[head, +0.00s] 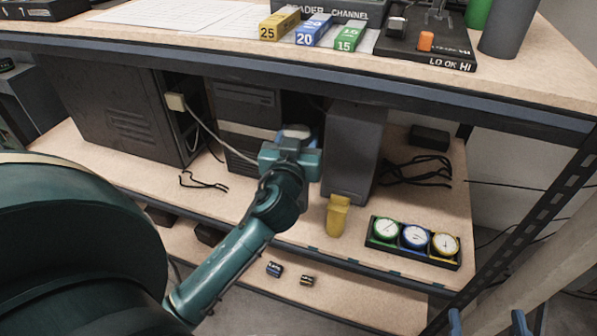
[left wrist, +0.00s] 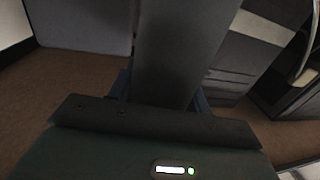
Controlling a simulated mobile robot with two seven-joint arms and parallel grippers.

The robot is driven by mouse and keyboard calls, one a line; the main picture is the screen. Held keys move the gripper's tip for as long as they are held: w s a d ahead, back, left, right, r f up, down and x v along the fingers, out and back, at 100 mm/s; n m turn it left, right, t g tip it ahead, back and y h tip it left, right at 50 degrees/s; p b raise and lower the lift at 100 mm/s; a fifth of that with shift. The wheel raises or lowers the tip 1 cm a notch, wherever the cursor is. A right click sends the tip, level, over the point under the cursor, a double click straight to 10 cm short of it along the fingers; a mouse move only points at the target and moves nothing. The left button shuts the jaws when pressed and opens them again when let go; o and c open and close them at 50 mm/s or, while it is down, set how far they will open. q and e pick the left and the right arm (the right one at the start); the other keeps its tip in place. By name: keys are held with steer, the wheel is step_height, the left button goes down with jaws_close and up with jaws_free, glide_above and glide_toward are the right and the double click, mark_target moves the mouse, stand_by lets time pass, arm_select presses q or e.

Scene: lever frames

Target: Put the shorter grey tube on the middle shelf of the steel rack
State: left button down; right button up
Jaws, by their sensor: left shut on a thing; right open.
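My left gripper (head: 296,140) reaches into the space above the middle shelf (head: 300,232) of the steel rack. In the left wrist view it is shut on a dark grey tube (left wrist: 182,50), which stands out between its blue fingers. In the head view the gripper hides most or all of that tube. I cannot tell whether the tube touches the shelf. Another grey tube (head: 510,28) stands on the top shelf at the right, beside a green one (head: 478,12). My right gripper (head: 488,322) is open and empty at the bottom right.
On the middle shelf, a dark computer case (head: 125,115) and another case (head: 245,110) stand left of the gripper, a tall grey box (head: 354,150) right. A yellow object (head: 338,215), gauge tray (head: 412,241) and black cables (head: 415,172) lie right. The top shelf's edge overhangs.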

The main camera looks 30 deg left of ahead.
arm_select(q)
steer(key=shift+f+b, duration=1.2)
steer(key=shift+f, duration=1.45)
steer(key=shift+f, duration=0.15)
steer(key=c, duration=0.7)
jaws_free()
steer(key=shift+o, duration=0.2)
